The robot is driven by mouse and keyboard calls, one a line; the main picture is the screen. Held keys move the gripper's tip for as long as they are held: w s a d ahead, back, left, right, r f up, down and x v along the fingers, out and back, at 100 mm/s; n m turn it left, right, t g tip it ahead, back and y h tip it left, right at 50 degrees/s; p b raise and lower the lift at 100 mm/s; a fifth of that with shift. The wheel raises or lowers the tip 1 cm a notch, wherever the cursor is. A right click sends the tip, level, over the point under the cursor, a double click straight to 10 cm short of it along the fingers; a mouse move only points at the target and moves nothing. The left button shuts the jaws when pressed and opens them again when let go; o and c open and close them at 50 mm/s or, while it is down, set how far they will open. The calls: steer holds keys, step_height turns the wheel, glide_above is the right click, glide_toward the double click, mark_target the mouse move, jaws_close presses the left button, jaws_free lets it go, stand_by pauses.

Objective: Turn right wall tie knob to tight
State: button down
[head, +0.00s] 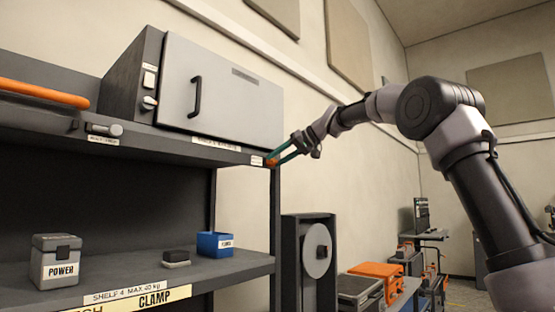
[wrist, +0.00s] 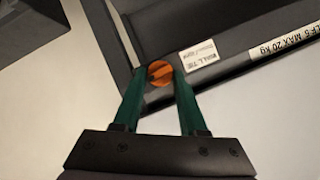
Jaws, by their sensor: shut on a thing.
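The right wall tie knob is the orange round knob (wrist: 159,73) at the right end of the upper shelf's front edge. It also shows small in the head view (head: 271,162). A white label (wrist: 199,57) sits beside it. My gripper (wrist: 160,74) has its two green fingers closed on either side of the knob. In the head view my gripper (head: 276,159) reaches the shelf corner from the right. The knob has a dark bar or slot across its face; its exact setting cannot be read.
A grey cabinet (head: 225,95) with a black handle stands on the upper shelf (head: 185,143). The lower shelf (head: 225,268) holds a POWER box (head: 56,262), a blue bin (head: 215,244) and a small dark block (head: 176,258). A reel unit (head: 309,262) stands right of the rack.

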steer(key=shift+m+g, duration=0.3)
steer(key=shift+m, duration=0.1)
stand_by(0.3)
steer(key=shift+c, duration=2.4)
jaws_free()
steer(key=v, duration=1)
steer(key=shift+d, duration=0.5)
steer(key=shift+s, duration=0.1)
